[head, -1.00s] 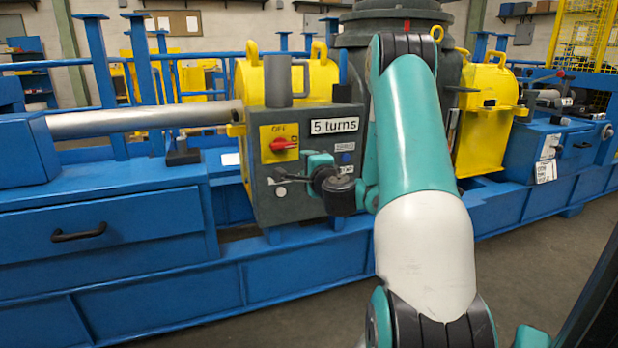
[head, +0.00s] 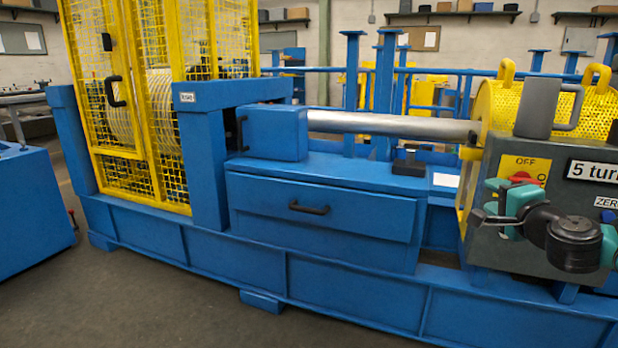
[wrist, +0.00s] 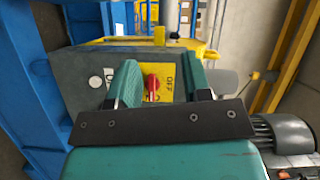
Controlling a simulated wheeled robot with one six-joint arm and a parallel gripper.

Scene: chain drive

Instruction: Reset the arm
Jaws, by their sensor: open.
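My gripper (head: 500,208) is at the right of the head view, in front of the dark grey control box (head: 545,258). In the wrist view, my gripper (wrist: 158,78) has its two teal fingers apart, with nothing held between them. The red switch (wrist: 152,82) on its yellow OFF plate (wrist: 167,85) shows in the gap between the fingers, on the box beyond. In the head view, the red switch (head: 523,178) is just above the fingers. Whether a finger touches the box cannot be told. The arm's links are mostly out of view.
A blue machine bed (head: 340,305) runs across the view, with a drawer (head: 310,208) and a steel shaft (head: 390,125) above it. A yellow mesh cage (head: 118,110) stands at left. The near floor (head: 180,310) is clear. A motor (wrist: 280,133) shows in the wrist view.

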